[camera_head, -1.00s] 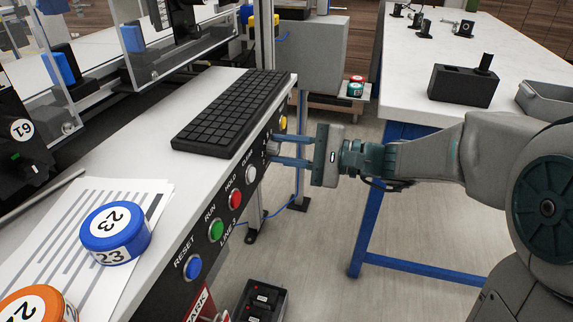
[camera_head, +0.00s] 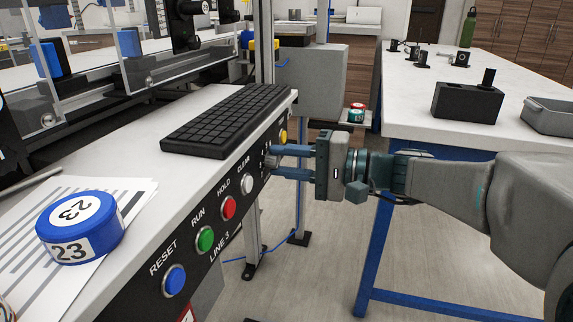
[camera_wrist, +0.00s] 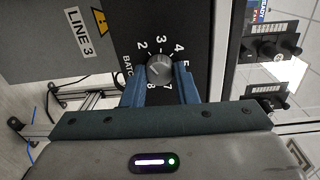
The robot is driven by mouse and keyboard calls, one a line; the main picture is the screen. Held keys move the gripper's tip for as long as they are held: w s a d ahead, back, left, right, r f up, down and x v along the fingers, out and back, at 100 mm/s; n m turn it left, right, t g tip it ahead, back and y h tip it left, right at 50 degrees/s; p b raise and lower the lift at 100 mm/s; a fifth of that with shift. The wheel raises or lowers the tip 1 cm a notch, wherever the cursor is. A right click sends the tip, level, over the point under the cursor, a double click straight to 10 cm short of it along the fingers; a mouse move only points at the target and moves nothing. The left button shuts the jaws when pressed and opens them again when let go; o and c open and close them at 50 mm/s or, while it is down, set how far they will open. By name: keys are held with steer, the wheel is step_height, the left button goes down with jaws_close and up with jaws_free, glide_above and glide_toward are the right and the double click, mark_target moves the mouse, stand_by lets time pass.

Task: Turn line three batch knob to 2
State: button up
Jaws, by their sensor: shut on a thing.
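The line three batch knob (camera_wrist: 159,69) is a small grey dial on the black LINE 3 panel. White numbers ring it in the wrist view, with 2, 3 and 4 above it and 8 and 7 below. My gripper (camera_wrist: 161,76) has its two blue fingers shut on the knob, one on each side. In the head view, my gripper (camera_head: 273,161) reaches the panel's far end from the right, and its fingers mostly hide the knob. I cannot tell which number the knob's mark points to; the spot between 8 and 2 is partly covered.
Along the panel are a blue RESET button (camera_head: 174,279), a green RUN button (camera_head: 205,239), a red HOLD button (camera_head: 228,208), a white CLEAR button (camera_head: 248,184) and a yellow button (camera_head: 283,136). A keyboard (camera_head: 226,119) lies above. A white bench (camera_head: 420,110) stands right.

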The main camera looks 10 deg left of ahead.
steer(key=o, duration=1)
steer(key=shift+d, duration=0.1)
steer(key=shift+s+d+r+p, duration=0.15)
steer(key=shift+d+p, duration=0.5)
steer(key=shift+d, duration=1.65)
steer(key=shift+s+d+r+p, duration=0.15)
steer(key=shift+d+p, duration=0.5)
steer(key=shift+d, duration=1.6)
steer(key=shift+s+d+p, duration=0.2)
steer(key=shift+d+p, duration=0.45)
steer(key=shift+d, duration=1.65)
